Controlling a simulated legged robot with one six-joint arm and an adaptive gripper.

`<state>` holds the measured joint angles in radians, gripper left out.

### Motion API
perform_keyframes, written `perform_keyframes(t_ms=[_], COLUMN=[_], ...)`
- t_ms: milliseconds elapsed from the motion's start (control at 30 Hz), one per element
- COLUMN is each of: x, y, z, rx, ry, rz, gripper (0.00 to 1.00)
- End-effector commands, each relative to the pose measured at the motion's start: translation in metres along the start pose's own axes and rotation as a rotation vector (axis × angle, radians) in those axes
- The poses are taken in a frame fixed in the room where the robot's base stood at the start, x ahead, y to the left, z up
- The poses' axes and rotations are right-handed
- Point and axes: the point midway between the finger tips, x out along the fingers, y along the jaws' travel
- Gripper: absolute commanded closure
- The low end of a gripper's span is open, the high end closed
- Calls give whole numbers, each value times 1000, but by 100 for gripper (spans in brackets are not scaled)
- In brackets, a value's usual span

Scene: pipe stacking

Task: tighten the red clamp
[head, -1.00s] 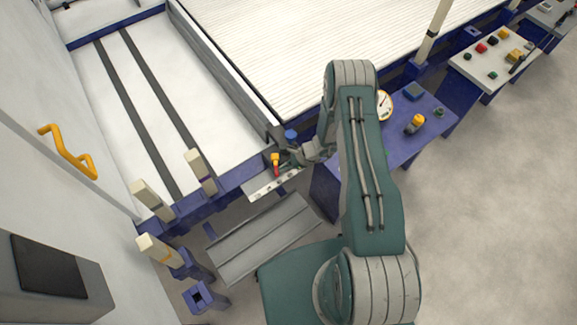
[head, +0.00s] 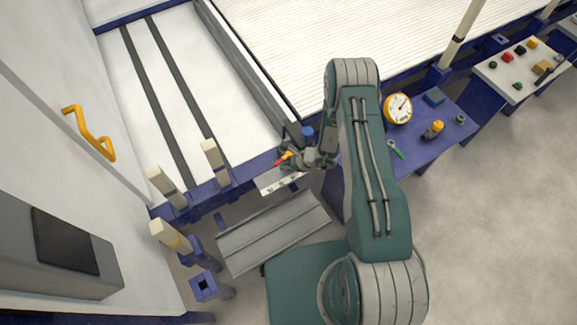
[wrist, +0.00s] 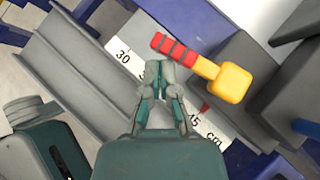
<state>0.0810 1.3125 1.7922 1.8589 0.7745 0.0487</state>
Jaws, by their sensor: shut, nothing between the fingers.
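The red clamp's handle (wrist: 174,48), red with dark bands, has a yellow knob (wrist: 231,82) at its right end in the wrist view. In the head view the clamp (head: 286,156) is a small red and yellow shape above the ruler ledge. My gripper (wrist: 161,66) is shut and empty, its tips just below the banded handle; I cannot tell if they touch it. In the head view my gripper (head: 297,156) is beside the clamp. A small red pointer (wrist: 206,108) shows beside the ruler (wrist: 125,58). The clamp's jaws are not clearly visible.
A blue table (head: 421,164) to the right holds a round gauge (head: 397,109), a green wrench (head: 396,150) and a yellow-topped tool (head: 433,130). Pale posts (head: 166,187) stand at the left. Grey ribbed steps (head: 272,232) lie below the ledge. Open floor is at right.

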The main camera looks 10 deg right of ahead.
Motion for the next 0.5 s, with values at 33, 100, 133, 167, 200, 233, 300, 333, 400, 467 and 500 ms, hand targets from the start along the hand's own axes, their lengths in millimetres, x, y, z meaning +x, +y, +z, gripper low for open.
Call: perform_keyframes(t_ms=[33, 100, 133, 167, 200, 233, 300, 333, 400, 467, 500], x=[2, 4, 4, 5, 6, 6, 8, 8, 9, 9, 9], y=[0, 0, -1, -1, -1, -1, -1, -2, -2, -2, -2], z=[2, 4, 4, 5, 6, 6, 8, 8, 9, 9, 9], rx=[-1, 0, 0, 0, 0, 1, 1, 1, 1, 0, 0], ry=[-1, -1, -1, -1, -1, 0, 0, 0, 0, 0, 0], rz=[1, 0, 0, 0, 0, 0, 0, 0, 0, 0, 0], gripper=[100, 100, 100, 100, 100, 100, 100, 100, 100, 100, 100])
